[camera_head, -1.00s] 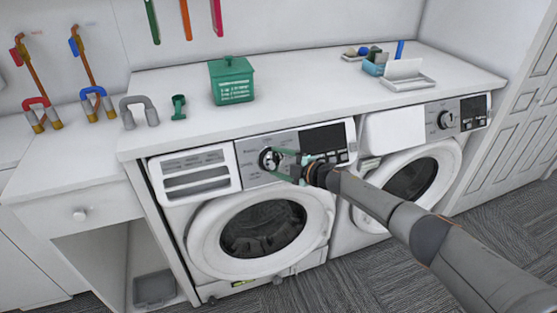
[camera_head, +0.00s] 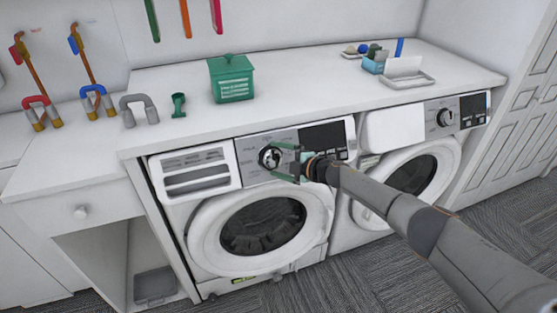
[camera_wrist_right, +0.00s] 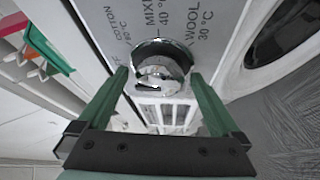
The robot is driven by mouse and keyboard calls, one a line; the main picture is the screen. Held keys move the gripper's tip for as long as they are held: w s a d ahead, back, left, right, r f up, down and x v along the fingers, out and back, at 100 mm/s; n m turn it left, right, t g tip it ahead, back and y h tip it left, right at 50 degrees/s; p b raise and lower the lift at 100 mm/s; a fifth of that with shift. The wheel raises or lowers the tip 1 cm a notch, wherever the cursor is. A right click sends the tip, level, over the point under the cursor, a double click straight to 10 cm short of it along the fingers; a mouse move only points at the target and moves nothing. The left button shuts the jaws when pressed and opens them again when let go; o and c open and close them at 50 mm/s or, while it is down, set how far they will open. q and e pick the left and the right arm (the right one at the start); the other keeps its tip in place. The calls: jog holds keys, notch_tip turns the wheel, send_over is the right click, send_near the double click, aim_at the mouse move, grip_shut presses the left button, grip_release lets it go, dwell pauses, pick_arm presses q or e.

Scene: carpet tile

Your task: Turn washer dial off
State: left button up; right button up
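The left washer (camera_head: 194,225) has a round silver dial (camera_head: 270,157) on its control panel. In the right wrist view the dial (camera_wrist_right: 160,66) shows between two green fingers, with printed programme labels such as COTTON, MIX and WOOL around it. My right gripper (camera_head: 276,161) is in front of the panel, open, with one finger above and one below the dial in the head view. In the wrist view the fingertips (camera_wrist_right: 160,72) are on either side of the dial with gaps, not closed on it. The dial's exact pointer setting is not readable. My left gripper is out of view.
A second washer (camera_head: 378,215) with its own dial (camera_head: 445,118) stands to the right. The white counter (camera_head: 300,92) above holds a green lidded box (camera_head: 231,79) and a tray (camera_head: 407,82). The carpet (camera_head: 330,285) in front is clear.

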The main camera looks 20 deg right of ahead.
jog(key=shift+s+d+r+p, duration=0.25)
jog(key=shift+s+d+p, duration=0.05)
jog(key=shift+s+p, duration=0.1)
jog(key=p+v, duration=0.1)
jog(key=v, duration=0.2)
jog(key=shift+s+d+p, duration=0.1)
jog(key=shift+s+p, duration=0.05)
jog(key=shift+p, duration=0.15)
send_near(278, 159)
jog(key=s+d, duration=0.1)
jog(key=s, duration=0.1)
jog(key=shift+s+d+r, duration=0.1)
jog(key=shift+s+r, duration=0.15)
jog(key=shift+r, duration=0.05)
